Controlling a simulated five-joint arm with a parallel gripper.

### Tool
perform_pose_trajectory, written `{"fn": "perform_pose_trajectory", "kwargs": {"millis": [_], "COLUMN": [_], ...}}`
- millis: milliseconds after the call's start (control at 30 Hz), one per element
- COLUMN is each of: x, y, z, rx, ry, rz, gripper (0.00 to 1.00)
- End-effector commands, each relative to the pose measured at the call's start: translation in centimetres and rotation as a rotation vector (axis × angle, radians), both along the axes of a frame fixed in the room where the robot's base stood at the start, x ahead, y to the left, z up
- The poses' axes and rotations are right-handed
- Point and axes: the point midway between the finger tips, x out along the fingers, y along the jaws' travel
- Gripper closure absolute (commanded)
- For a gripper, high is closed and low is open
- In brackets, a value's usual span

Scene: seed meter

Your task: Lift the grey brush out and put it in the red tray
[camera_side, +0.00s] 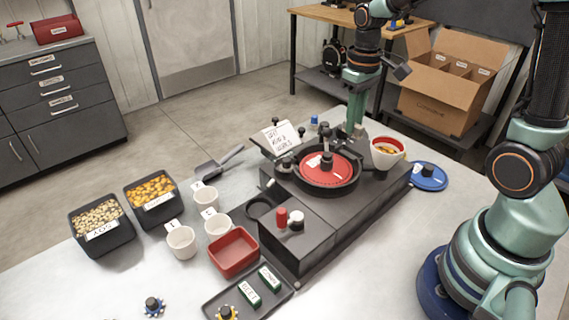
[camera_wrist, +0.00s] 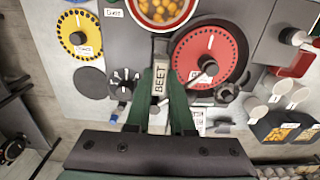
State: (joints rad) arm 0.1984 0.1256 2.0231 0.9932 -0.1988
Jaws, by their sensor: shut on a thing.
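My gripper (camera_side: 355,125) reaches down at the back edge of the dark seed meter (camera_side: 325,215), beside the red disc (camera_side: 318,168). In the wrist view its two green fingers (camera_wrist: 159,108) are shut on a grey piece marked BEET, which I take to be the grey brush (camera_wrist: 160,62). Whether the brush is still seated in the meter or clear of it, I cannot tell; in the side view it is hidden at the fingertips. The red tray (camera_side: 232,252) stands in front of the meter on the left and looks empty.
A cup of orange seeds (camera_side: 387,152) stands right of my gripper. White cups (camera_side: 206,198), seed bins (camera_side: 102,225) and a dark tray with green pieces (camera_side: 249,292) surround the red tray.

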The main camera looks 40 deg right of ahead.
Motion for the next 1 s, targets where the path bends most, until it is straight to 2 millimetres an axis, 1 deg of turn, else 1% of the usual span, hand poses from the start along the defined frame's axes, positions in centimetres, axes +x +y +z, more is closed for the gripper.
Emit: {"fn": "perform_pose_trajectory", "kwargs": {"millis": [100, 533, 667, 833, 867, 900, 1000], "x": [0.0, 0.0, 0.1, 0.1, 0.2, 0.6, 1.3], "y": [0.0, 0.0, 0.0, 0.0, 0.4, 1.3, 3.2], "z": [0.4, 0.8, 2.4, 5.7, 5.8, 5.6, 5.6], "rx": [0.0, 0.0, -0.001, -0.001, -0.001, 0.0, 0.0], "ry": [-0.002, -0.002, -0.005, -0.007, -0.004, 0.0, 0.0], "rz": [0.0, 0.0, 0.0, 0.0, 0.003, 0.006, 0.007], "gripper": [1.0, 1.0, 1.0, 1.0, 1.0, 1.0, 1.0]}}
